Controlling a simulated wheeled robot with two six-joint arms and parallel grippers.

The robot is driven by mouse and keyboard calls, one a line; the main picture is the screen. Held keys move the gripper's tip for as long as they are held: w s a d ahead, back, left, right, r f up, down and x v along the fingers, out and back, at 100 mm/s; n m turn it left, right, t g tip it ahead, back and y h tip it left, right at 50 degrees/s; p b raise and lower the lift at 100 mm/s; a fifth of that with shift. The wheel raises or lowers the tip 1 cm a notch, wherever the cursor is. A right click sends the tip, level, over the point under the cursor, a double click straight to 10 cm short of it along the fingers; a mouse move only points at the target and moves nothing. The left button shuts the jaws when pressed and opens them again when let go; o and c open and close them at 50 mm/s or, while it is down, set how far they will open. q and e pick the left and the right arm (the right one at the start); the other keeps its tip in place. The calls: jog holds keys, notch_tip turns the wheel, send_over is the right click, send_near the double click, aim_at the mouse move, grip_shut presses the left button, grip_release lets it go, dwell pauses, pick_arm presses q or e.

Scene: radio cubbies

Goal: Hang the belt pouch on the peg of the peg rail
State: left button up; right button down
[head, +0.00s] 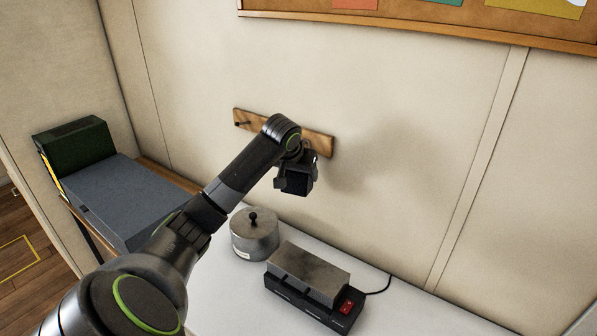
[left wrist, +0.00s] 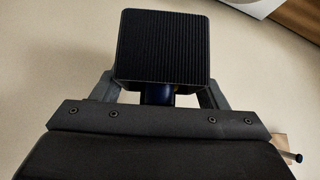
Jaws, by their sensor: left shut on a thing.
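The wooden peg rail (head: 318,143) is fixed on the wall, its middle hidden behind my left arm. A dark peg (head: 240,123) sticks out near its left end. My left gripper (head: 294,177) is in front of and below the rail's right part, shut on a dark block-like thing, which I take for the belt pouch (head: 302,185). A bit of the rail (left wrist: 281,142) and a peg tip show at the lower right there. My right gripper is out of view.
Below, on the white top (head: 225,312), stand a round metal pot (head: 254,236) with a knobbed lid and a black device (head: 310,285) with a red switch and a cord. A grey box-like unit (head: 120,195) with a dark green box (head: 73,146) is at left.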

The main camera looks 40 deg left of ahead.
pick_arm(q)
jog(key=o, duration=1.1)
jog(key=shift+r, duration=0.1)
jog(key=b+v, duration=0.2)
jog(key=v, duration=1.5)
jog(key=shift+s+r+b, duration=0.1)
jog(key=shift+r+b, duration=0.05)
jog(key=shift+b, duration=0.2)
